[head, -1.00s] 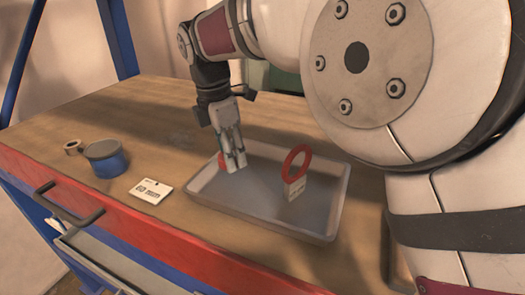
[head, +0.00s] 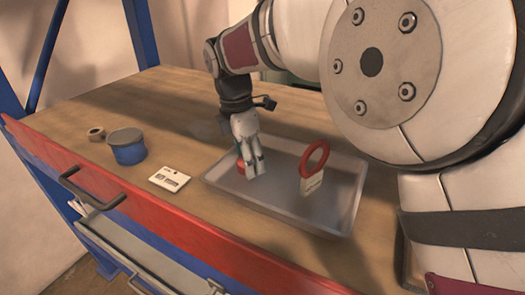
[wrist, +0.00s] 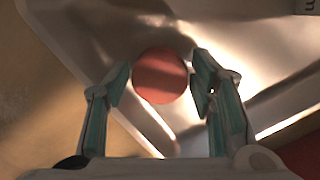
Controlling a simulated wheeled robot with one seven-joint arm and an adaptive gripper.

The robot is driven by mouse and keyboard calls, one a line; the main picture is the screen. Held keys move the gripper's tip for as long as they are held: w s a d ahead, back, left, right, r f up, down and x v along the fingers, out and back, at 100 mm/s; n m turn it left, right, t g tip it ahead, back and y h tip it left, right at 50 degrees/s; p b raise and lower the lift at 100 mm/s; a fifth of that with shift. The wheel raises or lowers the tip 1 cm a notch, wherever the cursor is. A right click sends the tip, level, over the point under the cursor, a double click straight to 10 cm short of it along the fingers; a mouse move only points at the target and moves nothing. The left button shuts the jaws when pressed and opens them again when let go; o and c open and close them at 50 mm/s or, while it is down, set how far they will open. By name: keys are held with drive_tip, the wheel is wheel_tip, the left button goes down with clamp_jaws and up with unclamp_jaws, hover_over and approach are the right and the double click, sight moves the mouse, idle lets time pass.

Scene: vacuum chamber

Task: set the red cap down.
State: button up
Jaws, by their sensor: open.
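The red cap (wrist: 161,78) shows as a round red disc in the wrist view, between my two fingers and lying in the metal tray. In the head view only a small red part of the cap (head: 240,166) shows beside my fingers. My gripper (head: 252,172) is over the left part of the grey tray (head: 268,212). In the wrist view my gripper (wrist: 160,88) is open, with a finger on each side of the cap. Whether a finger touches the cap is hard to tell.
A red ring on a pale block (head: 313,167) stands upright in the tray's right part. Left of the tray are a white label card (head: 170,179), a blue tin (head: 127,147) and a tape roll (head: 96,134). Wooden worktop behind the tray is clear.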

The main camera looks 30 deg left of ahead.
drive_tip(key=shift+s+a+r+b, duration=0.1)
drive_tip(key=shift+s+r+b, duration=0.05)
drive_tip(key=shift+r, duration=1.15)
drive_tip(key=shift+s+a+r+b, duration=0.1)
drive_tip(key=shift+r, duration=1.2)
drive_tip(key=shift+s+a+r+b, duration=0.1)
drive_tip(key=shift+s+r+b, duration=0.05)
drive_tip(key=shift+r, duration=1.15)
